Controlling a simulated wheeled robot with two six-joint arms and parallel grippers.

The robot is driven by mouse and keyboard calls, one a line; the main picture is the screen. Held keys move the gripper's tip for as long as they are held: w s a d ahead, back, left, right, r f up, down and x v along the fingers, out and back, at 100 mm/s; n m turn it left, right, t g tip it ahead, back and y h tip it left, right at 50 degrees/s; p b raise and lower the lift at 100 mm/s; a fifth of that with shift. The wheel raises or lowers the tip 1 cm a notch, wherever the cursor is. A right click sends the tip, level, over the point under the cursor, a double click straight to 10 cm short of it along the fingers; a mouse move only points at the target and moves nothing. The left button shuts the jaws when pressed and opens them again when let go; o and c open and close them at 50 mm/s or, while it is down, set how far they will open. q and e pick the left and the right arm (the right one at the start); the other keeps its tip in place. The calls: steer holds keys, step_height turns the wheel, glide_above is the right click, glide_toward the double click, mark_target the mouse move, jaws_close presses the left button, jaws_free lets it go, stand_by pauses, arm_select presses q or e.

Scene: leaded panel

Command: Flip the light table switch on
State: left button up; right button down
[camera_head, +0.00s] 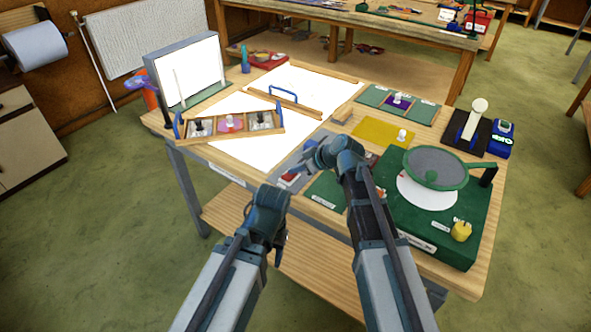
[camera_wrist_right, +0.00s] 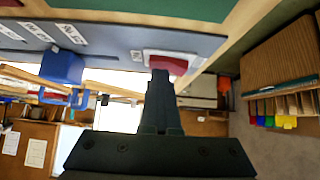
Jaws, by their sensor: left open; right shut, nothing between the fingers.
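The light table (camera_head: 230,112) has a bright white top in the head view. A red switch (camera_head: 291,177) on a pale plate sits on a grey panel near the table's front edge; it also shows in the right wrist view (camera_wrist_right: 170,66). My right gripper (camera_head: 308,160) is shut and empty, just above the grey panel. In the right wrist view its closed fingertips (camera_wrist_right: 160,76) overlap the red switch; I cannot tell whether they touch it. My left gripper (camera_head: 272,197) is open and empty, lower, in front of the table's front edge.
A wooden tray (camera_head: 228,141) with several small items lies left of the switch. A green base (camera_head: 462,210) with a round grey disc stands at the right. A yellow sheet (camera_head: 375,131) lies behind my right arm. An upright white panel (camera_head: 188,70) stands at the back left.

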steer(key=shift+s+f, duration=0.2)
steer(key=shift+s, duration=0.05)
steer(key=shift+s+a, duration=0.35)
steer(key=shift+s, duration=0.25)
steer(key=shift+a, duration=0.15)
steer(key=shift+r, duration=0.15)
steer(key=shift+w+r+p, duration=0.1)
steer(key=shift+r+p, duration=0.35)
steer(key=shift+p, duration=0.25)
steer(key=r+p, duration=0.4)
steer(key=shift+s+d+r, duration=0.3)
steer(key=shift+d+r, duration=0.05)
steer(key=p+v, duration=0.6)
steer(key=v, duration=0.2)
steer(key=shift+s+d, duration=0.2)
steer(key=shift+d, duration=0.05)
